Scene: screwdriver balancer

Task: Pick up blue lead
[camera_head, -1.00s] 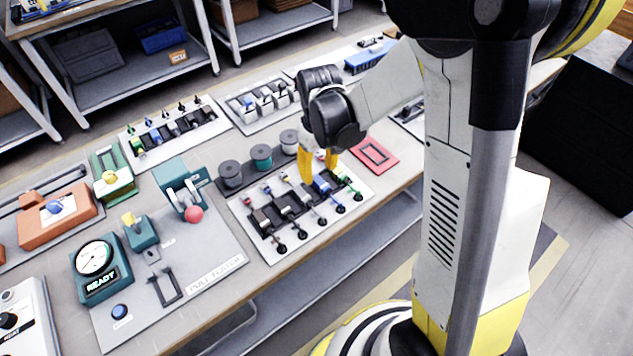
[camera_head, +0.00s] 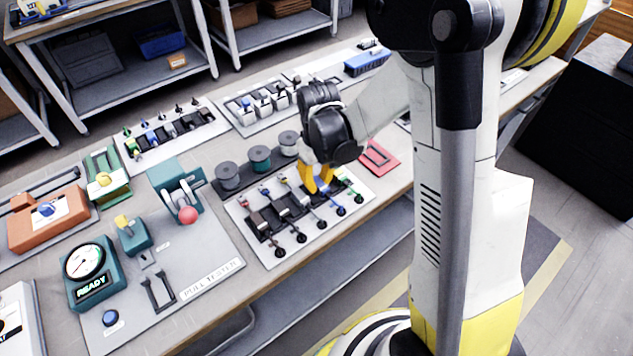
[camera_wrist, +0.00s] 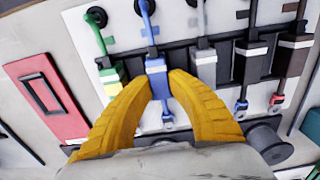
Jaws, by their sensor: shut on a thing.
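The blue lead (camera_wrist: 157,78) sits in the black rack on the white board, and its blue cable runs up from a blue block to a round black end in the wrist view. In the head view its blue cable (camera_head: 330,196) shows just in front of my gripper. My gripper (camera_wrist: 159,76) has its yellow fingers on both sides of the blue block, shut on it. In the head view my gripper (camera_head: 316,188) is low over the rack and hides part of the lead. The green lead (camera_wrist: 107,75) is close beside the left finger in the wrist view.
A grey lead (camera_wrist: 204,62) stands close beside the right finger, with darker leads beyond it. A red frame plate (camera_wrist: 48,98) lies beside the board. Several spools (camera_head: 259,158) stand behind the rack. The pull tester (camera_head: 178,195) is to the left.

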